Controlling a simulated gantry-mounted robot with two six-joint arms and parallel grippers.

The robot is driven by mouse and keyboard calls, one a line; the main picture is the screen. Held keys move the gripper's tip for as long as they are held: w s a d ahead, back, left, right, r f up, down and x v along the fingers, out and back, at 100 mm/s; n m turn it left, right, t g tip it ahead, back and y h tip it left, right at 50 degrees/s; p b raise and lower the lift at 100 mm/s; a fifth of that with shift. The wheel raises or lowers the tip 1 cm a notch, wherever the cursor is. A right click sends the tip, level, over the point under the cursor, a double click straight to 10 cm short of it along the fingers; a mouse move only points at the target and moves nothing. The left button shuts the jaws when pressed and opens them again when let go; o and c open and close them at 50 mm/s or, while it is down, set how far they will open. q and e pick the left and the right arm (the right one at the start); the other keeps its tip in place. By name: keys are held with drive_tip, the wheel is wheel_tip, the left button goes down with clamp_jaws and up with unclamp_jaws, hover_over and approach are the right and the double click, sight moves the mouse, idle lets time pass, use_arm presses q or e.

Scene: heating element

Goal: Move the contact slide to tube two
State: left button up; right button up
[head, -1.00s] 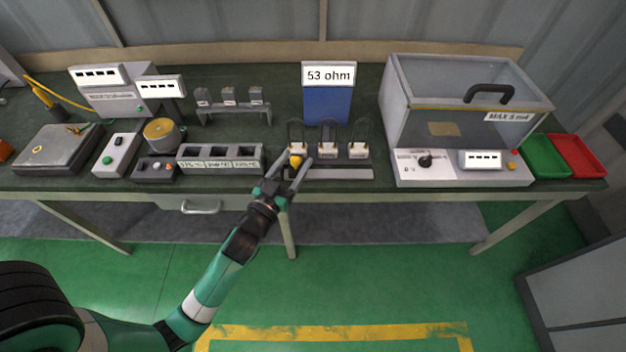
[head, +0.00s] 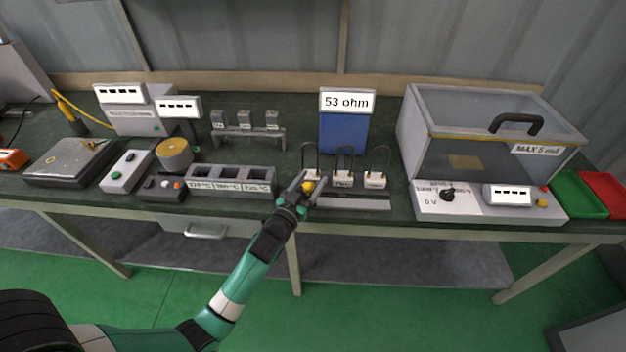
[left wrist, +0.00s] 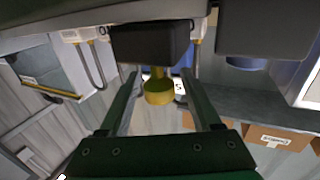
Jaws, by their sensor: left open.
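The contact slide shows as a yellow knob (head: 308,187) at the left end of a grey rail (head: 352,203), in front of the leftmost of three U-shaped tubes on white bases. The middle tube (head: 343,180) and the right tube (head: 375,180) stand beside it; their small labels are hard to read. My left gripper (head: 309,183) is open, with its fingers on either side of the knob. In the left wrist view the knob (left wrist: 158,92) hangs from a dark block (left wrist: 150,43) between the open fingers, with gaps on both sides. My right gripper is not in view.
A blue block with a "53 ohm" sign (head: 347,102) stands behind the tubes. A clear-lidded box (head: 490,125) with a control panel is to the right. A slotted holder (head: 230,180) is close on the left. The rail right of the knob looks clear.

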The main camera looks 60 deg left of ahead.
use_arm(q)
drive_tip(key=shift+w+a, duration=0.35)
drive_tip(key=shift+w, duration=0.15)
clamp_jaws()
idle(1.1)
